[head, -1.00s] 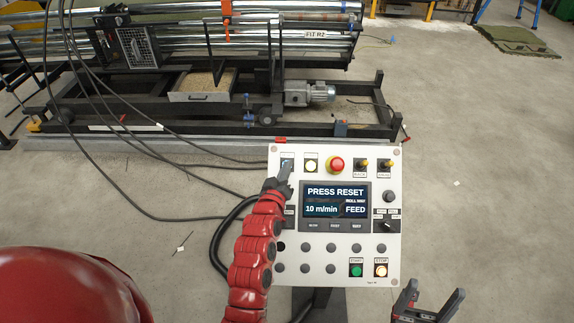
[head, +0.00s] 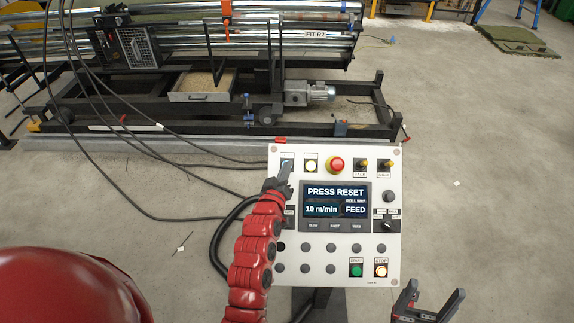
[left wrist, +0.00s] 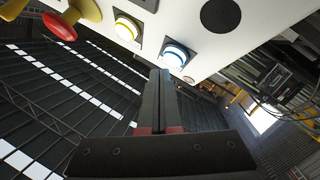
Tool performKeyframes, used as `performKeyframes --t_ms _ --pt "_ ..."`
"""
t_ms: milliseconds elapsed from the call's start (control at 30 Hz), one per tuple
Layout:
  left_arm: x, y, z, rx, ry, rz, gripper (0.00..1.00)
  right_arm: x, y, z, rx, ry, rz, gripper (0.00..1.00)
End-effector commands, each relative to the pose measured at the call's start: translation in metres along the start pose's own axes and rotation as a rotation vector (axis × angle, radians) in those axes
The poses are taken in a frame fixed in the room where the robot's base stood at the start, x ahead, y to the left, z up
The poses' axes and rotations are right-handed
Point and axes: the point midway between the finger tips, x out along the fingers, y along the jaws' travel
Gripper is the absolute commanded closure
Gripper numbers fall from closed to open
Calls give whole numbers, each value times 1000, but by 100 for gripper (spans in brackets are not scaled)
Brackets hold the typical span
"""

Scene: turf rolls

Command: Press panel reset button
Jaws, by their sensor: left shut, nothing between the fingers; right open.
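The white control panel (head: 345,270) faces me, and its screen (head: 335,200) reads "PRESS RESET", "10 m/min" and "FEED". My left gripper (head: 285,172) is shut and empty at the panel's upper left. Its tip is at the blue-ringed button (head: 287,162), partly covering that button and its label. In the left wrist view the same button (left wrist: 174,56) glows white inside a blue ring, just beyond my closed fingertips (left wrist: 160,73); I cannot tell whether they touch it. My right gripper (head: 428,298) is open and empty, low to the right of the panel.
A yellow-lit button (head: 311,165) and a red emergency stop (head: 336,164) sit right of the blue-ringed one. Green (head: 356,270) and lit stop (head: 381,270) buttons are lower right. A roller machine (head: 200,90) stands behind, with cables on the floor.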

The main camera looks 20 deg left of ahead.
Motion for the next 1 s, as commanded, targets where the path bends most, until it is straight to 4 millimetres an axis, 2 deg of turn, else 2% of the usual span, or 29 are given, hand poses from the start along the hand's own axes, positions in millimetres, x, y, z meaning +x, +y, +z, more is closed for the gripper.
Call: performKeyframes --t_ms 500,1000 --pt "6 -5 6 0 0 0 100 -11 0 2 0 0 0 22" --pt "7 -5 5 0 0 0 100 -12 -1 2 0 0 0 22"
